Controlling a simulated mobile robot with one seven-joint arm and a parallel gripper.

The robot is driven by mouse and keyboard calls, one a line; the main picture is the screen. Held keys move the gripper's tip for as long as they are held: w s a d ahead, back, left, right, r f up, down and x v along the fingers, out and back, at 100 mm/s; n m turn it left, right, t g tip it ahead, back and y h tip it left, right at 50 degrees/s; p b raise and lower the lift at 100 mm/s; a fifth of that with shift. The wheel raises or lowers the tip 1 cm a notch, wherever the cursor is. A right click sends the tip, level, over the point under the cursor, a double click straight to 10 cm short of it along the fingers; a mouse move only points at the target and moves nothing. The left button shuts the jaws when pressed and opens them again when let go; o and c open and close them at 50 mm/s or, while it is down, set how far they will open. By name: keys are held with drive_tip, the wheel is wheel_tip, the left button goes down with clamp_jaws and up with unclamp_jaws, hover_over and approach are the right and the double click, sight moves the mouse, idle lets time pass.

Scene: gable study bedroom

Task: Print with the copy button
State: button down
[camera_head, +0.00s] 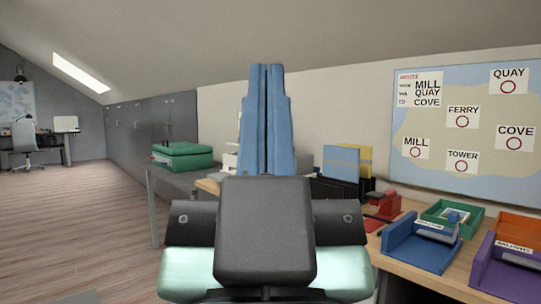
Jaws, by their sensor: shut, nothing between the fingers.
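My gripper (266,72) stands upright in the centre of the view, its two long blue fingers pressed together with nothing between them. Behind it, the pale edge of a white object (230,160), possibly the printer, shows on the left of the fingers. Most of it is hidden by my gripper, and I cannot tell its shape. I cannot make out any copy button. I cannot tell how far the fingers are from the white object.
A green case (182,155) sits on a grey table (170,181) at left. The wooden desk (405,255) at right holds a red device (383,205), a blue tray (421,247), a green tray (453,217) and a purple tray (500,271). Open floor (80,215) lies at left.

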wheel_tip(320, 180, up, 43)
drive_tip(key=p, duration=4)
